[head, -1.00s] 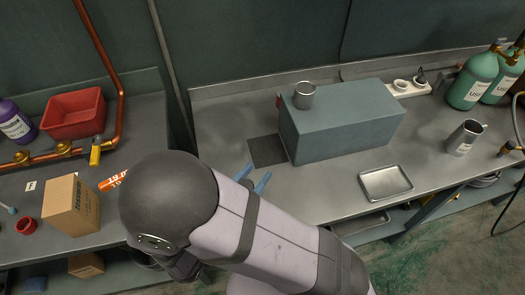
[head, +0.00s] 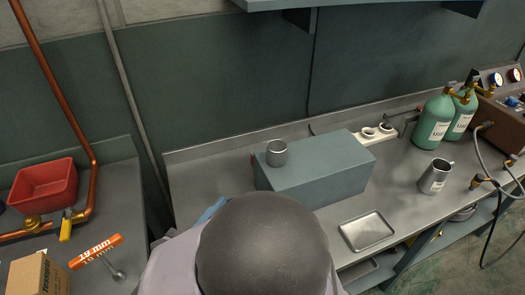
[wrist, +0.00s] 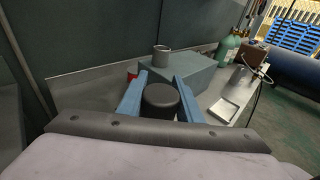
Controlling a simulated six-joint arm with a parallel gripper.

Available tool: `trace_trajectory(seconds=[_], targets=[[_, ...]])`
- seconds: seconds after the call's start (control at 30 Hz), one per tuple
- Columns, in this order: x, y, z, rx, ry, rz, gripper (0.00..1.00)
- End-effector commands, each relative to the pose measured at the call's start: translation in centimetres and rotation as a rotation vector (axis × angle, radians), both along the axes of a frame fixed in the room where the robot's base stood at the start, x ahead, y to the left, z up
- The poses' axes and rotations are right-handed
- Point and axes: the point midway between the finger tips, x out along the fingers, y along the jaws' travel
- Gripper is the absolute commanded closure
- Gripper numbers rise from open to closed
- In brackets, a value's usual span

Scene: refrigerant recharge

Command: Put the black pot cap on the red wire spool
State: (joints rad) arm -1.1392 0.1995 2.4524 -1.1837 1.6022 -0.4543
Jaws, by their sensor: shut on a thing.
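My gripper (wrist: 160,97) shows two blue fingers in the wrist view. It is shut on the black pot cap (wrist: 160,101), a dark round piece between the fingers. In the head view my arm hides the cap and most of the gripper; only a bit of blue finger shows. A small red thing (wrist: 132,76) shows in the wrist view beside the left end of the grey-blue box (wrist: 178,74), partly hidden by a finger. I cannot tell whether it is the red wire spool. The box (head: 316,172) stands beyond my arm in the head view.
A metal pot (head: 277,153) stands on the box. A metal tray (head: 367,231), a metal jug (head: 435,177) and green bottles (head: 433,121) are to its right. The left bench holds a red bin (head: 43,185) and a cardboard box (head: 38,274). Bare bench lies left of the box.

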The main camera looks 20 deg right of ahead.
Motion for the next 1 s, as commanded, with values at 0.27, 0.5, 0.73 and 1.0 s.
trace_trajectory(seconds=[0.27,0.5,0.73,1.0], targets=[[3.2,1.5,-1.4,-0.001,0.000,-0.043,0.90],[7.7,2.4,-2.6,-0.001,0.000,-0.089,0.90],[15.3,1.9,-3.5,0.000,-0.001,-0.149,0.90],[23.4,-1.7,-3.5,0.000,-0.002,-0.206,0.90]])
